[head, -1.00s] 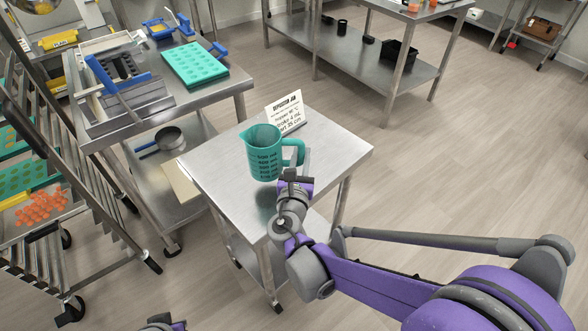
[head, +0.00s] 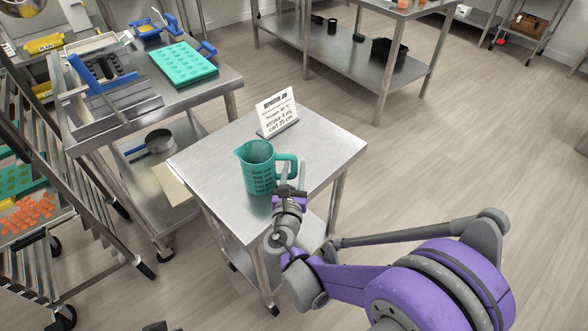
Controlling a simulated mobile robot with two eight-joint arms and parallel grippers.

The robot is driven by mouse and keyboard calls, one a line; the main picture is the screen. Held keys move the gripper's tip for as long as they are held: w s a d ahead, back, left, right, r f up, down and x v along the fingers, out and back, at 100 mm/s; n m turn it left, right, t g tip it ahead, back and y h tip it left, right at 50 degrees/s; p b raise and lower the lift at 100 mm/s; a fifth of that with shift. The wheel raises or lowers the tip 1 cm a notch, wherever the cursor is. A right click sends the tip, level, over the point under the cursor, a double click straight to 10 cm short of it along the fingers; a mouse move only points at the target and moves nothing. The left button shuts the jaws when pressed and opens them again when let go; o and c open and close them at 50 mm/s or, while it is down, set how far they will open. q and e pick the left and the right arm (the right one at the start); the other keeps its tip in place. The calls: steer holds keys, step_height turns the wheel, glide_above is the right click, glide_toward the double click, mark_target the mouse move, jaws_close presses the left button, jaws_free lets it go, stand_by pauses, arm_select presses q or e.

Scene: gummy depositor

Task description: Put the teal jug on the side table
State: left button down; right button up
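The teal jug (head: 257,168) stands upright on the top of the small steel side table (head: 210,160), near the middle of its front part. Its handle points right, and dark volume marks show on its side. My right gripper (head: 292,176) is at the handle side of the jug, low and close to the tabletop. Its two fingers look spread apart around the handle area, and I see no grip on it. Only a dark sliver of my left arm shows at the bottom edge; its gripper is out of view.
A white sign card (head: 277,112) stands at the table's back edge, behind the jug. A steel bench (head: 150,110) with a teal mould tray (head: 183,66) is at the left. A tray rack (head: 75,215) stands at far left. The tabletop right of the jug is clear.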

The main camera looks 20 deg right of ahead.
steer(key=shift+o, duration=0.7)
